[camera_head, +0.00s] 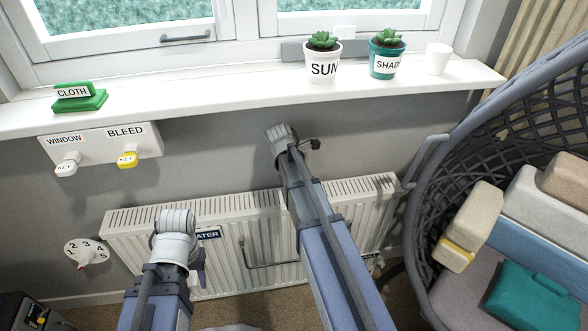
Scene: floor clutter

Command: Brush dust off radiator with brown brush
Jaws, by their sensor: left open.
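The white ribbed radiator (345,208) is fixed under the window sill, behind my two arms. Its dark label, partly covered, shows "ATER". Grey patches that may be dust or shadow show along its top. I see no brown brush. My left arm comes up in front of the radiator's left part; its gripper (199,268) shows only as a small purplish part beside the wrist, and it is open. My right arm reaches up across the radiator to the grey wall below the sill. A small dark part at its end may be the right gripper (315,145); its jaws are unclear.
The white sill (230,90) holds a green cloth holder (80,97), a SUN pot (322,68), a SHADE pot (388,63) and a white cup (438,59). A key rack (100,146) hangs left. A dark woven chair (425,205) with cushions crowds the right.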

